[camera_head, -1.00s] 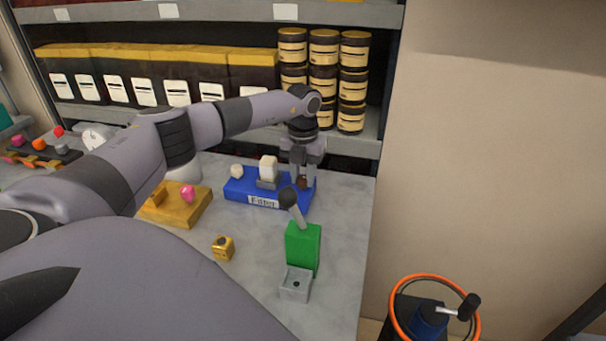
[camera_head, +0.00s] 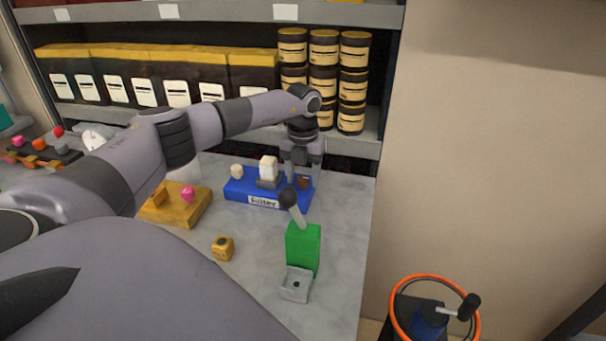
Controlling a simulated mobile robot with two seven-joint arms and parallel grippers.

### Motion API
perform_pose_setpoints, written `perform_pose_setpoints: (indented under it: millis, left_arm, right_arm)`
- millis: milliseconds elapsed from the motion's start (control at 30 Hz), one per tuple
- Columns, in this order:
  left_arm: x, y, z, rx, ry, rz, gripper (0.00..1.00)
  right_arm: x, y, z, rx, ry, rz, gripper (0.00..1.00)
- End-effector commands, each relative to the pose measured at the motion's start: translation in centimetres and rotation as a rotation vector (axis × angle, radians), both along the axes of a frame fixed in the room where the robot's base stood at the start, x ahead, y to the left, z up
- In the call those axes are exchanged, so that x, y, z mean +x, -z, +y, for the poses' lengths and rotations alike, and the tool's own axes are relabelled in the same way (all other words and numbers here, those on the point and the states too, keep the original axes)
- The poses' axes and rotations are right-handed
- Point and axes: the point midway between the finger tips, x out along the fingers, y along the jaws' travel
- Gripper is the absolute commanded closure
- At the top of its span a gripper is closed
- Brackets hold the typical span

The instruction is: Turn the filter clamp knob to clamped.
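The blue filter base (camera_head: 236,193), with a white label on its front, sits on the grey table. It carries a small whitish knob (camera_head: 237,171) at the left, a taller white block (camera_head: 268,168) in a grey holder at the middle, and a small dark brown knob (camera_head: 304,182) at the right. My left gripper (camera_head: 302,178) points down over the right end of the base, with its fingers around or beside the brown knob. The fingertips are small and partly hidden, so I cannot tell whether they touch it. My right gripper is not in view.
A green block with a lever (camera_head: 303,245) stands in front of the base. A yellow block (camera_head: 180,208) with a pink knob is to the left, and a small yellow cube (camera_head: 223,248) is nearer. Shelves with jars (camera_head: 352,85) stand behind. An orange-rimmed wheel (camera_head: 434,310) is at lower right.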

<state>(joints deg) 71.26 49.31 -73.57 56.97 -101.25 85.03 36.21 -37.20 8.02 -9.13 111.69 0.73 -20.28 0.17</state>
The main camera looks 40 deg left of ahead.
Motion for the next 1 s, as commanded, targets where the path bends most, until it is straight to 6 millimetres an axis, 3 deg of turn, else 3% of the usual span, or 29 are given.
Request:
perform_pose_setpoints:
  millis: [167, 600, 1000]
  left_arm:
    - [0.0, -0.4, 0.0, 0.0, 0.001, 0.0, 0.44]
    - [0.0, -6.6, 0.0, 0.0, 0.0, -0.002, 0.44]
    - [0.0, -7.2, 0.0, 0.0, 0.0, 0.0, 0.44]
  right_arm:
    - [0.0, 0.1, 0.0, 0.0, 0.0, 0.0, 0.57]
    - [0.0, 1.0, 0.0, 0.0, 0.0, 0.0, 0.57]
    - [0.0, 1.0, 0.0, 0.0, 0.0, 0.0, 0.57]
